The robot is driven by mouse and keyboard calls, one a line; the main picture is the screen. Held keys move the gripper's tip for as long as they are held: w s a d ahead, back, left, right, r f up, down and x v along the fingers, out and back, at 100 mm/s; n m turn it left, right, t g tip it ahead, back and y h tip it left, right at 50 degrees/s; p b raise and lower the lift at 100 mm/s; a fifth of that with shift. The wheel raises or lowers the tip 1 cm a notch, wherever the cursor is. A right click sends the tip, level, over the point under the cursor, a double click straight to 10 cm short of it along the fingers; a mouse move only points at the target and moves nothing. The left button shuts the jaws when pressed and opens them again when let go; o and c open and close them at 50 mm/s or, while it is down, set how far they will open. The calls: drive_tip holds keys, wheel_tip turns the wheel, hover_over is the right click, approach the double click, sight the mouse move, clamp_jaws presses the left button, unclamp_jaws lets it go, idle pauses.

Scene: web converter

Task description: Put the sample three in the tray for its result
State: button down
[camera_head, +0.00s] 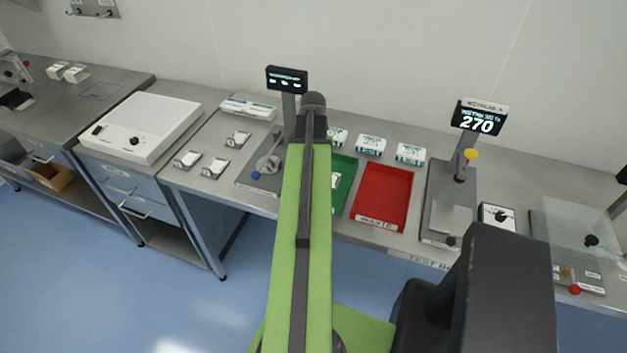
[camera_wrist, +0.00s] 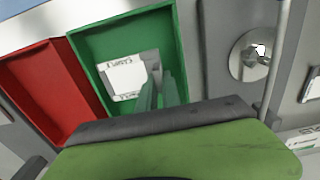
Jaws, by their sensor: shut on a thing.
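A white sample (camera_wrist: 127,78) on a grey holder shows at the green tray (camera_wrist: 90,45) in the wrist view; its small label lettering is too blurred to read a number. My gripper (camera_wrist: 160,80) is shut on this sample's grey edge, over the tray. Whether the sample touches the tray floor I cannot tell. In the head view the green tray (camera_head: 345,190) stands beside the red tray marked WASTE (camera_head: 382,197). Part of the sample (camera_head: 335,181) shows there past my arm, which hides my gripper. The red tray also shows in the wrist view (camera_wrist: 35,85).
Several grey sample holders (camera_head: 238,139) sit on the bench left of my arm. A tester with a round plate (camera_wrist: 250,55) stands beside the green tray. Another instrument with a display reading 270 (camera_head: 478,120) stands right of the red tray. White boxes (camera_head: 371,145) line the back.

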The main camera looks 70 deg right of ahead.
drive_tip(key=shift+w+f+b, duration=0.1)
drive_tip(key=shift+f+b, duration=2)
drive_tip(key=shift+f, duration=0.15)
drive_tip(key=shift+r, duration=0.25)
drive_tip(key=c, duration=2)
unclamp_jaws()
drive_tip(key=shift+f, duration=0.25)
drive_tip(key=o, duration=0.5)
drive_tip(key=shift+c, duration=0.2)
drive_tip(key=shift+r, duration=0.15)
wheel_tip(320, 180, up, 12)
drive_tip(key=p, duration=1.2)
drive_tip(key=shift+r+p, duration=0.2)
drive_tip(key=shift+p, duration=0.1)
drive_tip(key=shift+f, duration=0.1)
